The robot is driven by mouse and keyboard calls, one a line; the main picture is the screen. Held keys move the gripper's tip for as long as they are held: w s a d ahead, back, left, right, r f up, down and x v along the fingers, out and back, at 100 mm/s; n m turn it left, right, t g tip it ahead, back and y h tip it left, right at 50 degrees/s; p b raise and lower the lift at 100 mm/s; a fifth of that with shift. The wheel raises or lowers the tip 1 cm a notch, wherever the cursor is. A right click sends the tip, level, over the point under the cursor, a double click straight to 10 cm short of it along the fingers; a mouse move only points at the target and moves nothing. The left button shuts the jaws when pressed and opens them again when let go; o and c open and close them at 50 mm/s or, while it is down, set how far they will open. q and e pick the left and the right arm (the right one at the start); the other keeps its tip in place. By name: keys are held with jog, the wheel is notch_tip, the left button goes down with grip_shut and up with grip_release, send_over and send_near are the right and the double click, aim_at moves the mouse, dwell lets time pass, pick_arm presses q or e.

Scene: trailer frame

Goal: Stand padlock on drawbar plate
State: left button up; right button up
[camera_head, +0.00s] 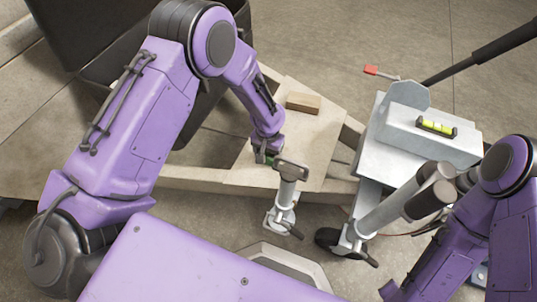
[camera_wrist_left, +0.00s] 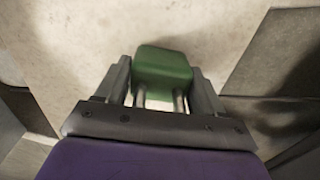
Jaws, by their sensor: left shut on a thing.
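My left gripper (camera_wrist_left: 160,95) is shut on the green padlock (camera_wrist_left: 163,68). In the left wrist view the green body points away from the gripper. Its silver shackle legs lie between the two fingers. The plate's surface also fills much of the left wrist view (camera_wrist_left: 85,35). I cannot tell whether the padlock touches the plate. My right arm shows at the lower right, but its gripper is not visible.
A small wooden block (camera_head: 303,102) lies on the plate. A jack post (camera_head: 286,195) stands at its near edge. To the right is a grey box (camera_head: 415,130) with a spirit level (camera_head: 437,127) on top. A red-tipped lever (camera_head: 371,70) rises behind it.

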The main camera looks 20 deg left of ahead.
pick_arm(q)
jog(key=shift+r, duration=0.1)
jog(key=o, duration=1.4)
notch_tip(320, 180, up, 12)
jog(key=p, duration=0.4)
